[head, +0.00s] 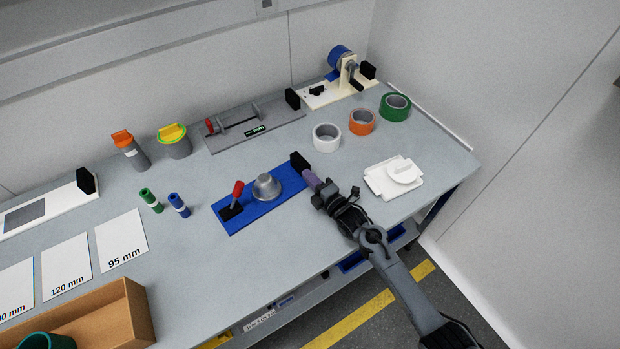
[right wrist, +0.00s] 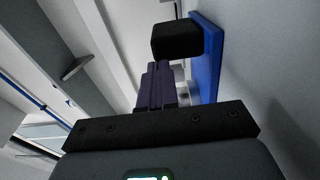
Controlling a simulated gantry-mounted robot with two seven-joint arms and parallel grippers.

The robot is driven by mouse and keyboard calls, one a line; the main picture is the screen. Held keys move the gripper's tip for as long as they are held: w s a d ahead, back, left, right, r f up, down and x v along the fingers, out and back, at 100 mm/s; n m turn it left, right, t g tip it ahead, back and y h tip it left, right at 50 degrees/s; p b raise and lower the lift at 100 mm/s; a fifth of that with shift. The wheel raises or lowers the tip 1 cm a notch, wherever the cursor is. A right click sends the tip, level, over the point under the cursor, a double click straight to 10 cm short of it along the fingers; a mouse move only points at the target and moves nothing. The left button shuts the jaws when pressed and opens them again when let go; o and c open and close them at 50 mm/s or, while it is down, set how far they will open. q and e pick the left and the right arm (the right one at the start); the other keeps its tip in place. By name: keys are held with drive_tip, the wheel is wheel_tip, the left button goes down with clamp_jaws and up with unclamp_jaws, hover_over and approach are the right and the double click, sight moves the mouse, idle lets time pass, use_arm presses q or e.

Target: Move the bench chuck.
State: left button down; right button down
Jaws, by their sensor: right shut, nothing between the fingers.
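What I take to be the bench chuck is a blue plate (head: 262,215) on the table, with a grey metal dome (head: 266,186), a red-handled lever (head: 237,192) and a black block (head: 299,161) at its right end. My right gripper (head: 312,179) is shut and empty at the right end of the plate, close to the black block. I cannot tell if they touch. In the right wrist view the shut purple fingers (right wrist: 157,84) point toward the black block (right wrist: 177,40) and the blue plate's edge (right wrist: 209,55). The fingers partly hide the metal part behind. My left gripper is not in view.
Behind are a grey fixture (head: 275,112) and a cream fixture with a blue roll (head: 341,55). A white part (head: 394,179) lies right of my gripper. Cards and a cardboard box (head: 110,318) are left.

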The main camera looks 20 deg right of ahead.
drive_tip(key=shift+w+d+f+b, duration=0.15)
drive_tip(key=shift+w+d+b, duration=0.05)
drive_tip(key=shift+w+b, duration=0.2)
drive_tip(key=shift+w+d, duration=0.2)
drive_tip(key=shift+w, duration=0.1)
drive_tip(key=shift+s+a, duration=0.1)
